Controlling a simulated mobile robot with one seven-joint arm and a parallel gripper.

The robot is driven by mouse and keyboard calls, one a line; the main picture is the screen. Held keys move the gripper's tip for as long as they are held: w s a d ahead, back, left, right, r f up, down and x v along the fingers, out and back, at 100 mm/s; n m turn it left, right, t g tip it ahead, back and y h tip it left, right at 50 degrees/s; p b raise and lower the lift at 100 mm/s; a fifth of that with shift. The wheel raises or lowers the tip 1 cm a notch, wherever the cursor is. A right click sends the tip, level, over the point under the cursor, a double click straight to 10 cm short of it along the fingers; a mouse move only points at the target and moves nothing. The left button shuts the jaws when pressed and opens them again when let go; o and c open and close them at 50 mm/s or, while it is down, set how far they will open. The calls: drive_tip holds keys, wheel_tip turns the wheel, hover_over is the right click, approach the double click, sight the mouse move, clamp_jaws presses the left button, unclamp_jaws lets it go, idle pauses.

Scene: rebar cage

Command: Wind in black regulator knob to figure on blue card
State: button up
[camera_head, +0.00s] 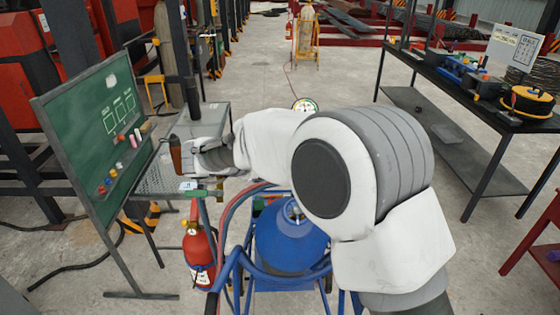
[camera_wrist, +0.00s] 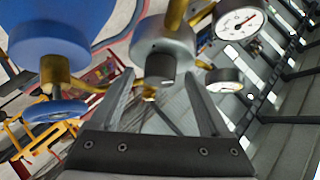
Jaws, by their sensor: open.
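In the wrist view the black regulator knob (camera_wrist: 160,66) projects from the grey regulator body (camera_wrist: 166,44), which has brass fittings. My gripper (camera_wrist: 159,76) is open, its two fingers on either side of the knob in the picture. Contact is not visible, and depth is hard to judge. Two white dial gauges, the larger (camera_wrist: 240,23) and the smaller (camera_wrist: 224,80), sit right of the knob. In the head view my arm hides the regulator. A small pale card (camera_head: 188,185) lies at the bench's front edge; its writing is unreadable, and I cannot tell if it is the task's card.
A blue gas cylinder (camera_head: 288,244) stands in a blue trolley with hoses, beside a red fire extinguisher (camera_head: 200,250). A green board (camera_head: 97,125) stands left, near a grey perforated bench (camera_head: 160,180). A dark table (camera_head: 468,107) with tools is at right. Floor between is open.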

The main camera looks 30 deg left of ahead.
drive_tip(key=shift+s, duration=0.1)
drive_tip(key=b+v, duration=0.1)
drive_tip(key=v, duration=1.6)
drive_tip(key=shift+r, duration=0.1)
